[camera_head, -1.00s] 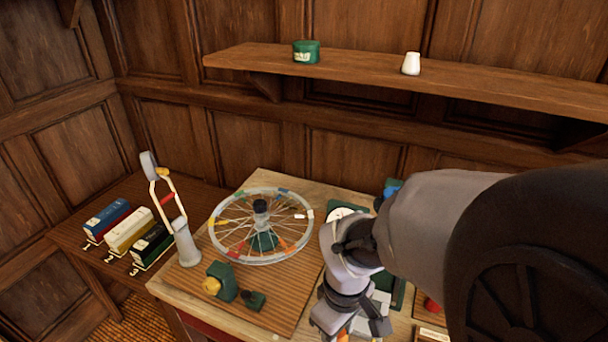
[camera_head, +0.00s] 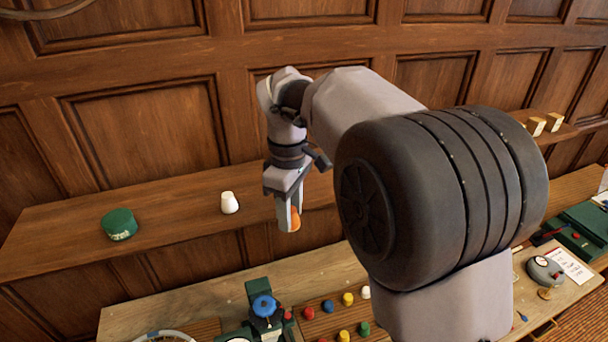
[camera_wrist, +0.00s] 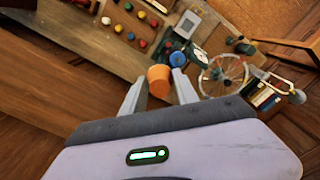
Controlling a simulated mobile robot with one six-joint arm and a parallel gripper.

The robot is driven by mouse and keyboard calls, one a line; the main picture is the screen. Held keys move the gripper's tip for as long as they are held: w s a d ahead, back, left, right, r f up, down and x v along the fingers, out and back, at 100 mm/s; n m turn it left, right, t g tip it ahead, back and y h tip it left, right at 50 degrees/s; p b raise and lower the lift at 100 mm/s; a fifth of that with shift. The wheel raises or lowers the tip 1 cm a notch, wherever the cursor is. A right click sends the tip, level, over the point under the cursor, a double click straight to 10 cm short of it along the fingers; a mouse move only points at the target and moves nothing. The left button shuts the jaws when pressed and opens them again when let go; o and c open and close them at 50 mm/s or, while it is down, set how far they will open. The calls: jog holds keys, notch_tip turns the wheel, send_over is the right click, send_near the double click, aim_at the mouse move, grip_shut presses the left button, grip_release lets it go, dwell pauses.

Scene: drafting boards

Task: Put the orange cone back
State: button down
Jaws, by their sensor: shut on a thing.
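The orange cone (camera_head: 294,219) is between the fingertips of my gripper (camera_head: 289,218), held in the air in front of the shelf's front edge. In the wrist view the orange cone (camera_wrist: 159,80) shows between the two grey fingers of my gripper (camera_wrist: 160,88), which are shut on it. The wooden shelf (camera_head: 170,218) runs along the panelled wall. A white cone-like piece (camera_head: 229,203) stands upright on it, to the left of my gripper. A round green container (camera_head: 119,224) stands farther left on the shelf.
The workbench (camera_head: 215,293) below holds a board with several coloured pegs (camera_head: 341,320) and a green device with a blue knob (camera_head: 264,306). A spoked wheel (camera_wrist: 224,75) shows in the wrist view. The shelf between the white piece and the green container is bare.

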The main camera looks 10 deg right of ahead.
jog(key=p, duration=0.7)
send_over(268, 199)
jog(key=s, duration=0.2)
jog(key=shift+w+d+f, duration=0.1)
jog(key=shift+w+f, duration=0.15)
jog(key=shift+f, duration=0.25)
jog(key=shift+w+f+p, duration=0.15)
jog(key=shift+w+p, duration=0.45)
jog(key=shift+w+f+b, duration=0.1)
jog(key=shift+f+b, duration=0.2)
jog(key=shift+f, duration=1.6)
jog(key=c, duration=0.9)
grip_release()
jog(key=shift+f, duration=0.15)
